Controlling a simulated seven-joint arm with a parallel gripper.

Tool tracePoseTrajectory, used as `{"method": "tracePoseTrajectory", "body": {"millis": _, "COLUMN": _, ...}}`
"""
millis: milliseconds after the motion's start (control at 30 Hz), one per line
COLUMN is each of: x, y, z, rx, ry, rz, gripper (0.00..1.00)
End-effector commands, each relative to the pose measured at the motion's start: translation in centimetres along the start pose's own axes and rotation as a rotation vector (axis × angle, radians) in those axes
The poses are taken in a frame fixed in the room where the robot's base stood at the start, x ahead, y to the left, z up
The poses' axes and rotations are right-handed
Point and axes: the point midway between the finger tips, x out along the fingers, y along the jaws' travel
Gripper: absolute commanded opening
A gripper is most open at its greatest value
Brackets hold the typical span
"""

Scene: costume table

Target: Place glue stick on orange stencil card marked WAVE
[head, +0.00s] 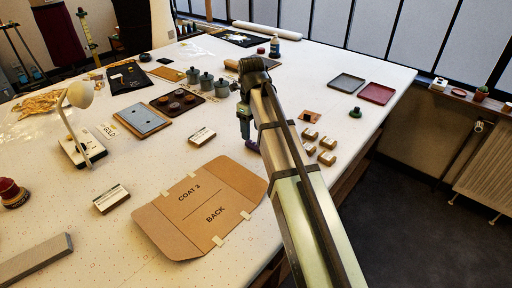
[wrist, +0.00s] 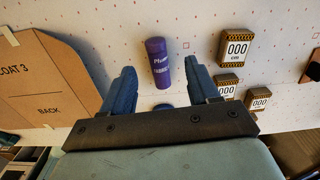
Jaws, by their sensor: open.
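The glue stick appears to be the purple cylinder (wrist: 158,63) with pale lettering, lying on the table in the wrist view. My gripper (wrist: 160,68) is open, with one blue finger on each side of it; the fingers are apart from it. In the head view my gripper (head: 245,132) points down at the table, and a bit of purple (head: 252,146) shows beside its tips, mostly hidden by my arm. No WAVE marking is legible. A small orange card (head: 311,117) lies right of my arm, and a tan-orange card (head: 168,74) lies at the back left; I cannot tell which is the stencil card.
Several small boxes (head: 327,158) marked 000 stand right of the gripper; one box (wrist: 236,47) is close to its right finger. A cardboard folder (head: 200,208) marked COAT 3 BACK lies front left. Grey pots (head: 207,82) stand behind. Grey (head: 347,83) and red (head: 376,93) trays lie back right.

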Motion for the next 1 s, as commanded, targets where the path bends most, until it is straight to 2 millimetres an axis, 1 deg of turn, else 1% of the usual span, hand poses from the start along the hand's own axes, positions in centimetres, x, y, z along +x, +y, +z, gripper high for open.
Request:
{"method": "tracePoseTrajectory", "body": {"millis": 167, "x": 0.7, "y": 0.1, "z": -0.1, "rx": 0.0, "ry": 0.001, "rz": 0.0, "gripper": 0.6}}
{"method": "tracePoseTrajectory", "body": {"millis": 533, "x": 4.9, "y": 0.5, "z": -0.3, "rx": 0.0, "ry": 0.001, "rz": 0.001, "gripper": 0.6}}
{"method": "tracePoseTrajectory", "body": {"millis": 633, "x": 5.2, "y": 0.4, "z": -0.3, "rx": 0.0, "ry": 0.0, "rz": 0.0, "gripper": 0.6}}
{"method": "tracePoseTrajectory", "body": {"millis": 800, "x": 5.2, "y": 0.4, "z": -0.3, "rx": 0.0, "ry": 0.0, "rz": 0.0, "gripper": 0.6}}
{"method": "tracePoseTrajectory", "body": {"millis": 867, "x": 5.2, "y": 0.4, "z": -0.3, "rx": 0.0, "ry": 0.0, "rz": 0.0, "gripper": 0.56}}
{"method": "tracePoseTrajectory", "body": {"millis": 1000, "x": 5.2, "y": 0.4, "z": -0.3, "rx": 0.0, "ry": 0.0, "rz": 0.0, "gripper": 0.43}}
